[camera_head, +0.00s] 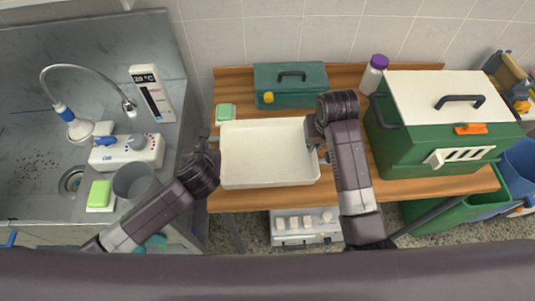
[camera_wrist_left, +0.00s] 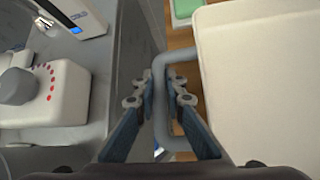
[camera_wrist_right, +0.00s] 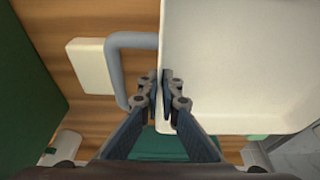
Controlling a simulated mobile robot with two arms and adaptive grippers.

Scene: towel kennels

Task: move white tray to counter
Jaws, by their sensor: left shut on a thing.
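The white tray (camera_head: 268,152) lies level at the left part of the wooden table and looks empty. It has grey side handles; the left handle (camera_wrist_left: 166,110) shows in the left wrist view. My left gripper (camera_head: 208,150) is shut on that left handle, with the bar between its fingers. My right gripper (camera_head: 318,147) is at the tray's right edge. In the right wrist view its fingertips (camera_wrist_right: 162,90) are close together at the tray wall, beside the right handle (camera_wrist_right: 117,68). Whether they grip the wall is unclear. The counter (camera_head: 40,207) with the sink is at left.
A green toolbox (camera_head: 290,94) and a green soap block (camera_head: 225,112) stand behind the tray. A purple-capped bottle (camera_head: 373,75) and a large green box with a white lid (camera_head: 435,135) are right. A grey cup (camera_head: 133,182), sponge (camera_head: 100,194) and white device (camera_head: 127,151) occupy the counter's near right.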

